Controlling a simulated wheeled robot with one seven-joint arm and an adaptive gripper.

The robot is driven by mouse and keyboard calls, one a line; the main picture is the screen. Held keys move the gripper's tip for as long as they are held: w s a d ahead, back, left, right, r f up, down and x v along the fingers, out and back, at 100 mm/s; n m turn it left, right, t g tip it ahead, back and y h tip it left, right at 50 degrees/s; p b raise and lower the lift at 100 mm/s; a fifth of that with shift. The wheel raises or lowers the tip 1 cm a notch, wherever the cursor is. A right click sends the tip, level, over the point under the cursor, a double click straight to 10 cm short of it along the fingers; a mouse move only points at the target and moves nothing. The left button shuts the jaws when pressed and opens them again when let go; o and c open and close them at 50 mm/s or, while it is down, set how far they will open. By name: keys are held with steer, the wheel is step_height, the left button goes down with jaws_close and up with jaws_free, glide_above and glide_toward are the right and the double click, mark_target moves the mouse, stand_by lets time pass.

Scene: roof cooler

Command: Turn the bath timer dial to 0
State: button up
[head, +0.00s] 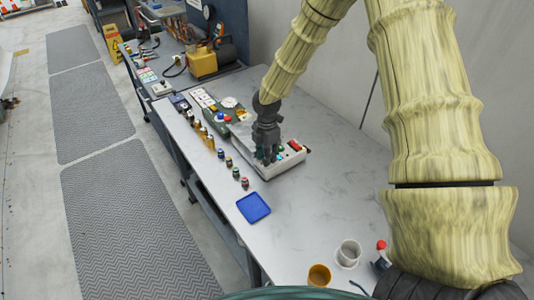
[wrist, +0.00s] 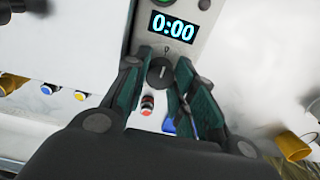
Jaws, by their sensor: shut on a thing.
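The timer unit (head: 288,164) is a pale box on the grey-white table, under my gripper (head: 268,155) in the head view. In the wrist view its dial (wrist: 160,73) is a small dark round knob with a light pointer line that points roughly up to a small mark. Above it, the lit display (wrist: 173,27) reads 0:00. My gripper (wrist: 160,88) has its green-padded fingers on either side of the dial and is shut on it. The fingers hide the dial's sides. In the head view my gripper hides the dial.
A row of small bottles (head: 236,173) lines the table's left edge. A blue tray (head: 253,207) lies nearer. A white cup (head: 348,252), an orange cup (head: 319,275) and a red-capped bottle (head: 382,258) stand at the near end. The table right of the unit is clear.

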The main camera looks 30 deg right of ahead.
steer(key=shift+w+n, duration=0.1)
steer(key=shift+n, duration=0.2)
steer(key=o, duration=0.8)
steer(key=shift+r, duration=0.1)
step_height(320, 180, up, 12)
steer(key=shift+f, duration=0.1)
stand_by(0.3)
stand_by(0.5)
